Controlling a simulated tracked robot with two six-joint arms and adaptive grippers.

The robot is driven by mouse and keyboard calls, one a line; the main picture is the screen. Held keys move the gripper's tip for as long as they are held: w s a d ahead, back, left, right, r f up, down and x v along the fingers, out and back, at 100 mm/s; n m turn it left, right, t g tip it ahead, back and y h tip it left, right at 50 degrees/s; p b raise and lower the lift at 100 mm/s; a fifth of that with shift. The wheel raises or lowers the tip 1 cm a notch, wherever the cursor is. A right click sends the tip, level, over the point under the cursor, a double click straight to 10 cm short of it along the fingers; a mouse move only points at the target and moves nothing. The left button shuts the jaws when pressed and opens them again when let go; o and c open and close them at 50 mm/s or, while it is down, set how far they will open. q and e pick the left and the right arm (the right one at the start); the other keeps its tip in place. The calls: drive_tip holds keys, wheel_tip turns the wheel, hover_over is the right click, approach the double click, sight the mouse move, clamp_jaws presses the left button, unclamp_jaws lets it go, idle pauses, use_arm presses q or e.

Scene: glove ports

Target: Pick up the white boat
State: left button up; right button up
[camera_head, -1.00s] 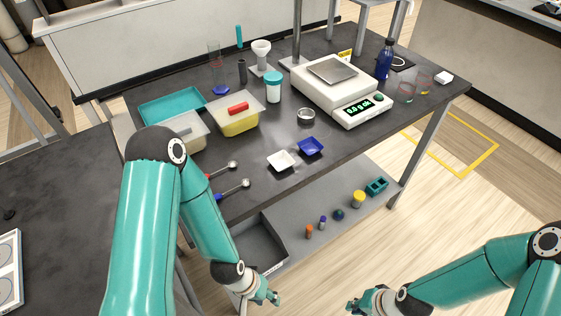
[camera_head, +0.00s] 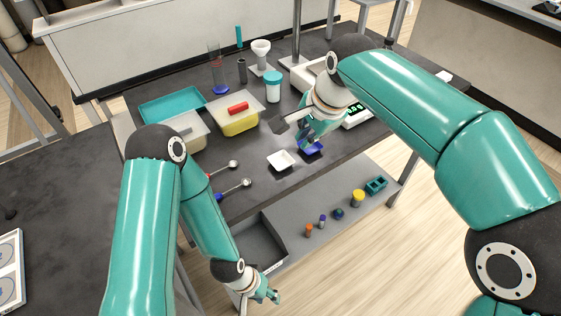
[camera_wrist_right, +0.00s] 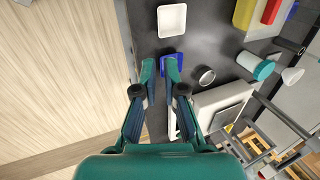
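The white boat (camera_head: 283,160) is a small, empty square dish on the dark bench near its front edge. It also shows at the top of the right wrist view (camera_wrist_right: 172,20). My right gripper (camera_head: 307,141) is over the blue boat (camera_head: 312,149), to the right of the white boat. In the right wrist view, the fingers of my right gripper (camera_wrist_right: 161,66) are apart, with nothing held, and the white boat lies beyond their tips. One finger partly covers the blue boat (camera_wrist_right: 168,66). My left gripper (camera_head: 267,297) hangs low before the bench, small in view, its fingers seemingly apart.
My right arm hides much of the balance (camera_head: 308,78). Two spoons (camera_head: 233,187) lie left of the white boat. A yellow tub (camera_head: 238,124) and a teal-lidded jar (camera_head: 273,88) stand behind it. A round metal dish (camera_wrist_right: 205,76) is near my right gripper.

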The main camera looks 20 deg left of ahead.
hover_over(288, 165)
drive_tip(key=s+d, duration=0.1)
drive_tip(key=d, duration=0.1)
wheel_tip(288, 165, down, 8)
drive_tip(key=shift+f+p, duration=0.15)
drive_tip(key=shift+p, duration=0.15)
drive_tip(key=shift+s+p+x, duration=0.1)
drive_tip(key=shift+p+x, duration=0.3)
drive_tip(key=shift+x, duration=0.95)
drive_tip(key=shift+s+p+x, duration=0.15)
drive_tip(key=shift+p+x, duration=0.2)
drive_tip(key=shift+x, duration=1)
clamp_jaws()
